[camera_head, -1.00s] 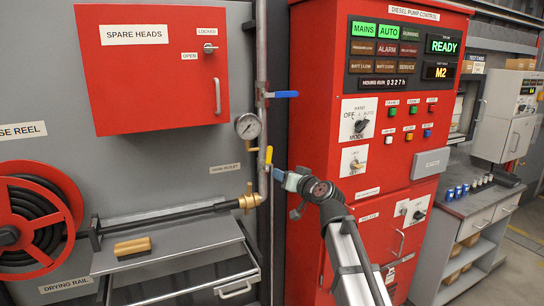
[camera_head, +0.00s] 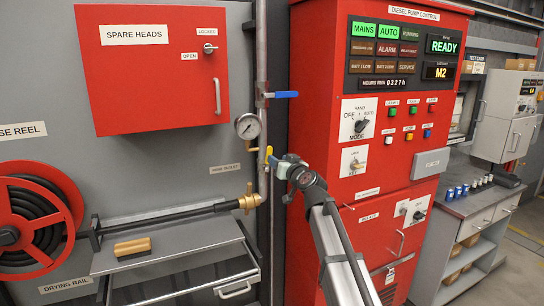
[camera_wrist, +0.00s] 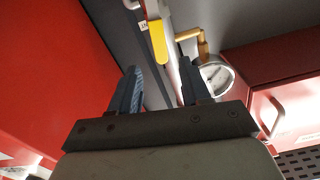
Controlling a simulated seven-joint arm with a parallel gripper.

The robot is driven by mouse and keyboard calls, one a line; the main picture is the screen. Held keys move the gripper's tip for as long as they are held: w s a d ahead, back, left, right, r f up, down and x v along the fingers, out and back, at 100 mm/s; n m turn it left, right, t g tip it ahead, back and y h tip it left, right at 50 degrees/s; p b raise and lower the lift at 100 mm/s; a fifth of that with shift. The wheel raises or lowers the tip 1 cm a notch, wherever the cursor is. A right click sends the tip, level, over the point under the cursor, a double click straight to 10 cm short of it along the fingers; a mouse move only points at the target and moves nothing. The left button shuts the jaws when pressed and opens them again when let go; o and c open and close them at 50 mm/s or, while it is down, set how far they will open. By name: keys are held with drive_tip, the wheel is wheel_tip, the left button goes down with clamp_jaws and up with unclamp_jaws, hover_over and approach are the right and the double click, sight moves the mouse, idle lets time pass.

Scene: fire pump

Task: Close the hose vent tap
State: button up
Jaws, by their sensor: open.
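A yellow lever tap (camera_head: 269,154) sits on the vertical pipe (camera_head: 262,60), its lever roughly upright along the pipe. No readable label tells me whether it is the hose vent tap. The lever also shows in the camera_wrist view (camera_wrist: 158,40), ahead of and between my fingertips. My gripper (camera_head: 279,163) is just right of the lever, close to it. In the camera_wrist view my gripper (camera_wrist: 159,65) is open with nothing between its fingers. Whether a finger touches the lever cannot be told.
A blue-handled tap (camera_head: 283,94) is higher on the same pipe. A pressure gauge (camera_head: 248,126) is left of it, and a brass fitting (camera_head: 250,200) is below. The red pump control cabinet (camera_head: 318,100) stands close on the right. The spare heads box (camera_head: 150,75) is at upper left.

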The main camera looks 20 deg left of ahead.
sight(270, 153)
drive_tip(key=x, duration=0.6)
drive_tip(key=shift+w+a, duration=0.2)
drive_tip(key=shift+c, duration=0.2)
clamp_jaws()
